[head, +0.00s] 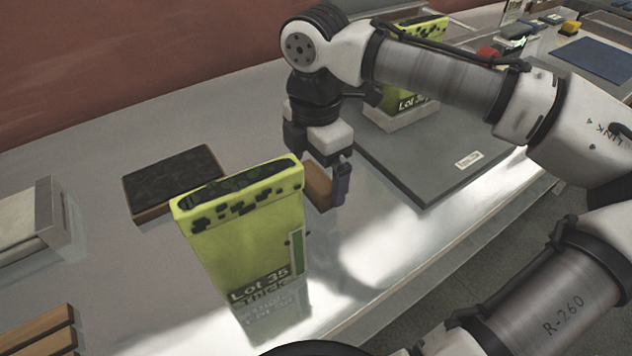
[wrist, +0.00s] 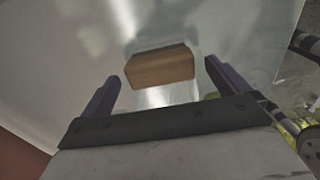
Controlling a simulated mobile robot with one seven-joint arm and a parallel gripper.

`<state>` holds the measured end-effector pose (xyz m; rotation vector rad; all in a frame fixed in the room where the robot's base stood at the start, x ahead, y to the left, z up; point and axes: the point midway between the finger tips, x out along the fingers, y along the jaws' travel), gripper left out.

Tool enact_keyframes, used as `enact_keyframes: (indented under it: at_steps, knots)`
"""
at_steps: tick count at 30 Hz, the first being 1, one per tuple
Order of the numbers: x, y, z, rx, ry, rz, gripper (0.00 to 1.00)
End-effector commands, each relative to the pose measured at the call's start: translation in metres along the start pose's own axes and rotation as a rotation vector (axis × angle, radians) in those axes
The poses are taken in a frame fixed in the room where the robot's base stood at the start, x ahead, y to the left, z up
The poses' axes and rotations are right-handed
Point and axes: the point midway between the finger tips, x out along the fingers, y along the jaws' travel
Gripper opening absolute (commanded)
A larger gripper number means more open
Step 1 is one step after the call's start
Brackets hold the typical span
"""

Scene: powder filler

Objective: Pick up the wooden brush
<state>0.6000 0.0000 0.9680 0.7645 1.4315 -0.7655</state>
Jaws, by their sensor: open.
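The wooden brush (head: 317,188), a small brown block, stands on the metal table just behind the right edge of the lime-green Lot 35 box. In the wrist view the brush (wrist: 160,68) lies ahead, between the two purple fingers and apart from both. My gripper (head: 326,190) points down at the brush, and one purple finger shows on its right side. The other finger is hidden in the head view. In the wrist view my gripper (wrist: 162,75) is open and empty. No bristles can be made out.
The lime-green Lot 35 box (head: 245,235) stands close in front. A dark wood-edged tray (head: 174,180) lies to the left. A grey flat plate (head: 425,165) lies to the right, with a second lime-green box (head: 420,40) behind. Wooden bars (head: 38,333) lie front left.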

Motion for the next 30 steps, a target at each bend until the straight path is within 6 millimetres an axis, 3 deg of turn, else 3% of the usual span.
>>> enact_keyframes:
  at_steps: [8,19,26,30]
  knots:
    - [0.005,0.0,0.0,0.0,0.001,0.0,1.0]
    - [0.005,0.0,0.0,0.0,0.001,0.0,0.54]
    - [0.004,0.0,0.0,0.0,0.001,0.001,0.54]
    - [-0.009,0.001,0.0,0.0,0.001,0.003,0.54]
